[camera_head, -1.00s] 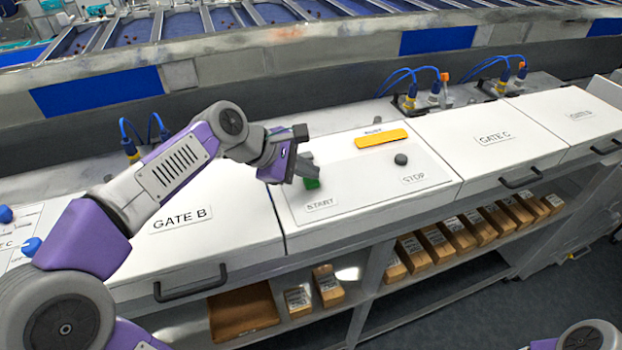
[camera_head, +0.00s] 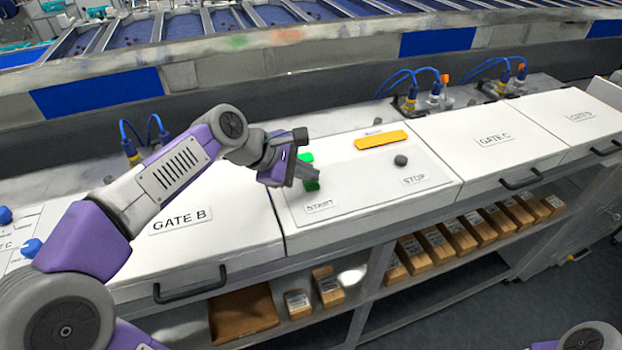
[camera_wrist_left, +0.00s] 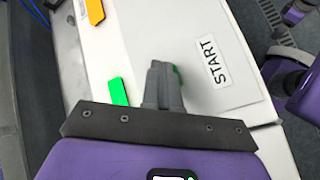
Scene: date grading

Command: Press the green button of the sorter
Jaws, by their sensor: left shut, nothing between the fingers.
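The white sorter panel (camera_head: 350,185) carries the START label (camera_head: 320,206), and green shows around my left gripper just above it. A bright green patch (camera_head: 306,158) lies behind the fingers and a darker green part (camera_head: 312,186) lies below them. My left gripper (camera_head: 314,177) is shut and empty, with its fingertips over the green button, which they partly hide. In the left wrist view the shut fingers (camera_wrist_left: 162,84) cover most of a green part (camera_wrist_left: 177,70) beside the START label. Whether the fingertips touch the button cannot be told.
A grey-black knob (camera_head: 401,160) above the STOP label and an orange bar (camera_head: 381,141) sit right of the gripper. The GATE B lid (camera_head: 215,235) is under my left arm. Cables with yellow connectors (camera_head: 411,100) stand behind the panel. Small boxes fill the shelf below.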

